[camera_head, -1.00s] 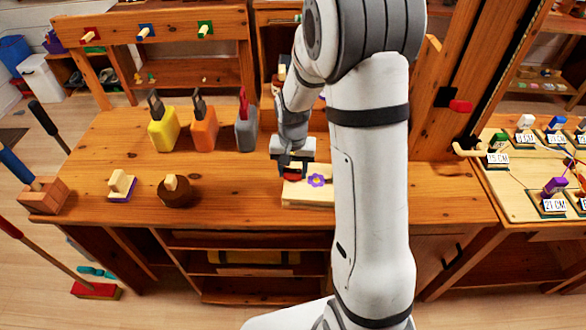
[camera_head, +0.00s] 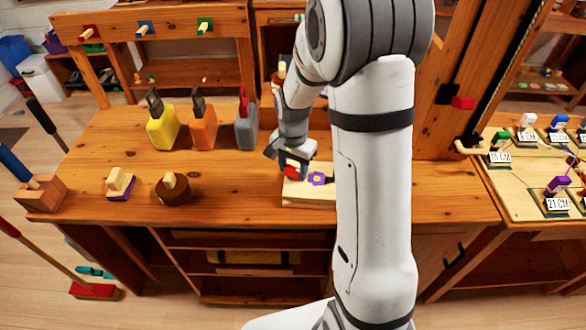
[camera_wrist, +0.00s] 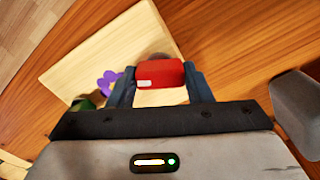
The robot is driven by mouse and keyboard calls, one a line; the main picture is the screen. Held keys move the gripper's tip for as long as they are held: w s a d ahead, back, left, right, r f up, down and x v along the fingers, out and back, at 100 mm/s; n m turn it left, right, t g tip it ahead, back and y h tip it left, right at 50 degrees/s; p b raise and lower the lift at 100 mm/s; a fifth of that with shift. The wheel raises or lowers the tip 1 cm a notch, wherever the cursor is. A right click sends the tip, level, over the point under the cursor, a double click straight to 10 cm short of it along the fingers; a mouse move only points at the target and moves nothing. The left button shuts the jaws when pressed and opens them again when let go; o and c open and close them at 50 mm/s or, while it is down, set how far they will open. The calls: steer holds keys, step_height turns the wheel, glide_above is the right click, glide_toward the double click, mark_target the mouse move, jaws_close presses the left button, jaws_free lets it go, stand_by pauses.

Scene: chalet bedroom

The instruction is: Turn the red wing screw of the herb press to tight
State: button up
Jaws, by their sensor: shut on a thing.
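The herb press is a pale wooden board (camera_head: 308,196) with a purple flower on it, lying on the wooden bench top. It also fills the upper left of the wrist view (camera_wrist: 90,65). The red wing screw (camera_wrist: 160,73) sits between my gripper's two fingers, with a white mark on its face. In the head view the red screw (camera_head: 290,171) shows just below my gripper (camera_head: 289,164). My gripper is shut on the screw. The board's right end is hidden behind my arm in the head view.
Yellow (camera_head: 162,128), orange (camera_head: 203,130) and grey (camera_head: 246,128) containers stand behind and left of the press. A round brown block (camera_head: 173,192) and a small purple-based block (camera_head: 119,186) lie to the left. The bench front between them is clear.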

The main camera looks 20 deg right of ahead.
mark_target(293, 168)
steer(key=m+b, duration=0.1)
steer(key=m, duration=0.5)
steer(key=m+b, duration=0.1)
steer(key=m, duration=0.5)
steer(key=shift+m, duration=0.4)
stand_by(0.3)
steer(key=o, duration=1)
step_height(293, 168, up, 8)
steer(key=shift+f, duration=0.1)
